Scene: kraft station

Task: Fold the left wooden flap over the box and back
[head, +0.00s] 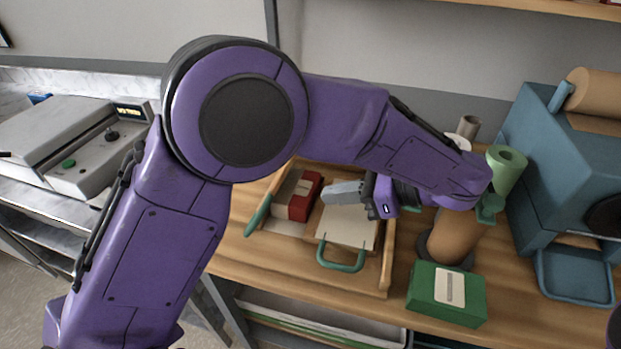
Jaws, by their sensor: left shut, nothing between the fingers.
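A wooden folding fixture (388,250) with raised edges lies on the bench at the middle. A red box (299,195) with a pale label sits in its left part. A green handle (258,215) is at the fixture's left side; the left flap itself is mostly hidden behind my left arm. A pale panel (347,228) lies right of the red box, with a second green handle (341,257) at its front. My left gripper (338,193) is shut and empty, pointing left above the pale panel, just right of the red box. My right gripper is out of view.
A green box (447,293) with a white label stands right of the fixture. A blue machine (565,150) fills the right; a grey machine (75,145) stands left. Bench front right of the fixture is partly clear.

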